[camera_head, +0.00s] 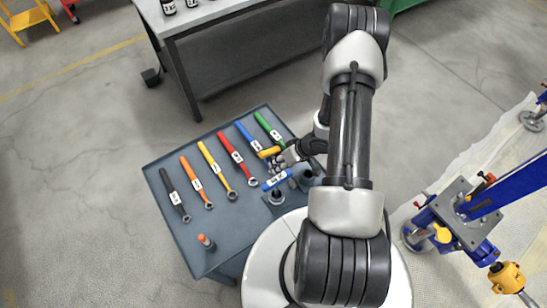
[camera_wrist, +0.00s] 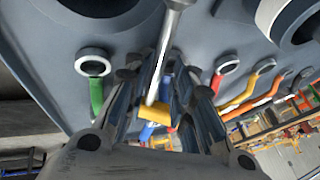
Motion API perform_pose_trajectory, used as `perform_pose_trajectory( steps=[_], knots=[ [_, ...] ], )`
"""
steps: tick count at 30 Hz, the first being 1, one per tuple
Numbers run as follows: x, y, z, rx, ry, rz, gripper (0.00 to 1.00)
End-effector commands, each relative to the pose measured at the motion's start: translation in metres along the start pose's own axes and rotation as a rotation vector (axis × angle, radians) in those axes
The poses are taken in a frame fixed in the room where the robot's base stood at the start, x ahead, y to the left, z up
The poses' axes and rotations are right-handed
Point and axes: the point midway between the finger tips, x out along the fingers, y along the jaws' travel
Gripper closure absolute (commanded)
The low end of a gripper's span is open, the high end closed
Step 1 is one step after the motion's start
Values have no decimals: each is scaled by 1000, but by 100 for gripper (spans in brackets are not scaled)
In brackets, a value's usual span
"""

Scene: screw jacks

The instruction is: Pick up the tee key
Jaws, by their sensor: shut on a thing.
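My gripper (camera_head: 286,155) is over the right part of the grey bench top. It is shut on the tee key, whose bare metal shaft (camera_wrist: 159,75) runs between the fingers in the wrist view. A yellow bar, which seems to be its cross handle, shows at the shaft's end in the wrist view (camera_wrist: 182,132) and beside the fingertips in the head view (camera_head: 268,152). The fingers (camera_wrist: 165,85) cover part of the shaft. I cannot tell whether the key's other end touches anything.
Several ring spanners lie in a row to the left, including a red spanner (camera_head: 231,145) and a green spanner (camera_head: 264,125). A labelled blue handle (camera_head: 277,180) is close below my gripper. An orange-topped item (camera_head: 206,241) stands near the front. Blue jack equipment (camera_head: 452,215) is at right.

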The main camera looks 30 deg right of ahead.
Motion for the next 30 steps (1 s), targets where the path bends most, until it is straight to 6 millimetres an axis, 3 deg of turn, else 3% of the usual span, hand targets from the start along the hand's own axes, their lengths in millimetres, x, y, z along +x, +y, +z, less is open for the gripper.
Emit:
perform_pose_trajectory(
  steps=[6, 30],
  knots=[
    [1, 3, 1, 3, -4, 7, 100],
    [0, 4, 0, 1, 0, 10, 100]
  ],
)
